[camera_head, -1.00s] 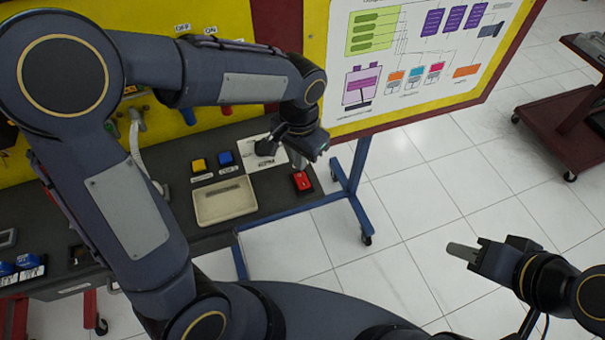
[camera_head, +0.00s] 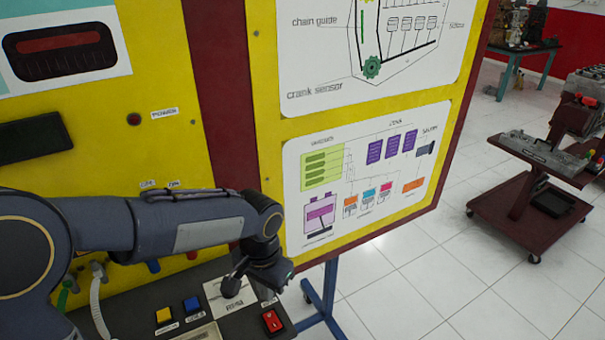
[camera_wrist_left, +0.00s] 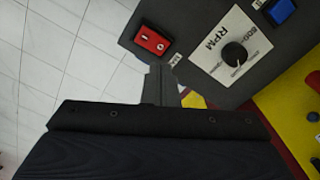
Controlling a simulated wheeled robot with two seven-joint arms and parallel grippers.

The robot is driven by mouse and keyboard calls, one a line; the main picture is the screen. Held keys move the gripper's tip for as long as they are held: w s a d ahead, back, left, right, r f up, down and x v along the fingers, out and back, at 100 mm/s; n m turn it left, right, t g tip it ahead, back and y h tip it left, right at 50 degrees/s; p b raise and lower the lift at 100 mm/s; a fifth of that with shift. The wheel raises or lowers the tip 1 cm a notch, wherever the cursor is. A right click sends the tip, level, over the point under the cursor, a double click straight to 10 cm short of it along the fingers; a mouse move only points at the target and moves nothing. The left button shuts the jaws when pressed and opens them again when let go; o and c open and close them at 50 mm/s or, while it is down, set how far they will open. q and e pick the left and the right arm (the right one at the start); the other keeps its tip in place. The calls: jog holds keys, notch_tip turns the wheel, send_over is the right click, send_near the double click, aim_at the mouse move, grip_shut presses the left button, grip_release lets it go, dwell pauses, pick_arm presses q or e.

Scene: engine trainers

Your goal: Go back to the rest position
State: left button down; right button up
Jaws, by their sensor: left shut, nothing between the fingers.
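My left gripper (camera_head: 268,290) hangs above the right end of the dark control panel (camera_head: 133,301), close to the black RPM knob (camera_head: 231,287) and the red rocker switch (camera_head: 272,321). In the left wrist view the gripper (camera_wrist_left: 159,82) is shut and empty, with its fingers together. There the red switch (camera_wrist_left: 152,40) lies just beyond the fingertips and the RPM knob (camera_wrist_left: 235,54) is to the right. I see no clear contact with either. My right gripper is out of view.
A blue button (camera_head: 192,304) and a yellow button (camera_head: 163,315) sit on the panel. The yellow board (camera_head: 200,165) with diagrams stands behind my arm. A dark red cart (camera_head: 520,220) stands at the right. White floor (camera_head: 420,280) between is clear.

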pick_arm(q)
jog(key=s+a+r+n+t+h, duration=0.2)
jog(key=s+a+n, duration=0.1)
jog(key=s, duration=0.5)
jog(key=s+a+r+n+t+h, duration=0.1)
jog(key=s+a+r+n+t, duration=0.2)
jog(key=s+a, duration=0.3)
jog(key=shift+s+r+n+t+h, duration=0.3)
jog(key=shift+s+r+n+h, duration=0.1)
jog(key=shift+s, duration=0.7)
jog(key=shift+a, duration=0.1)
